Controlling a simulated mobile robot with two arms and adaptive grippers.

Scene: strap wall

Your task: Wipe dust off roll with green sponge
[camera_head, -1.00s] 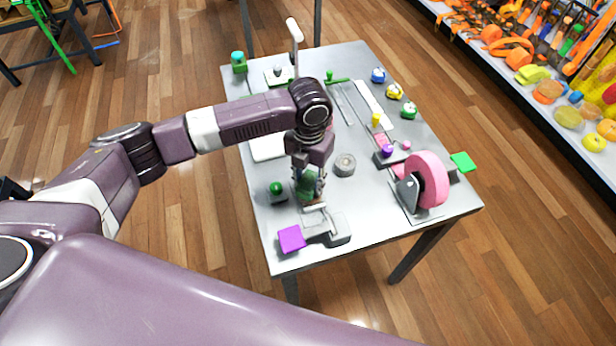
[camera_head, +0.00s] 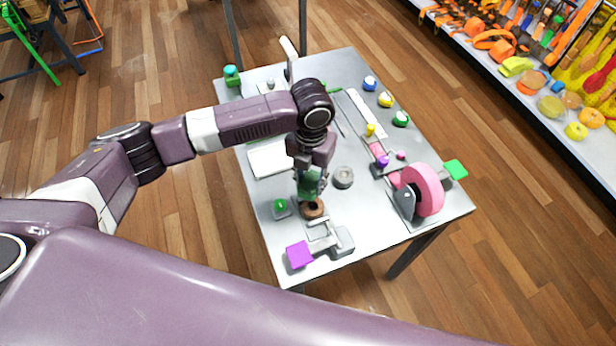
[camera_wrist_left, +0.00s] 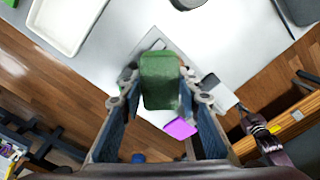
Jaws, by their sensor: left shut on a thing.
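My left gripper (camera_head: 309,192) points down over the near left part of the metal table (camera_head: 372,232). It is shut on a green sponge (camera_head: 306,182). In the left wrist view the sponge (camera_wrist_left: 160,72) sits between the two fingers of the gripper (camera_wrist_left: 160,98). A brown roll (camera_head: 313,210) is just below the sponge in the head view; whether they touch I cannot tell. A grey roll (camera_head: 343,177) lies to the right, apart from the gripper. A large pink roll (camera_head: 427,190) stands upright in a holder at the table's right side.
A grey clamp-like device with a purple square (camera_head: 299,254) is at the near edge. A green ball on a base (camera_head: 280,206) is left of the gripper. A white tray (camera_head: 268,158) lies behind it. Small coloured knobs (camera_head: 385,100) line the far right side.

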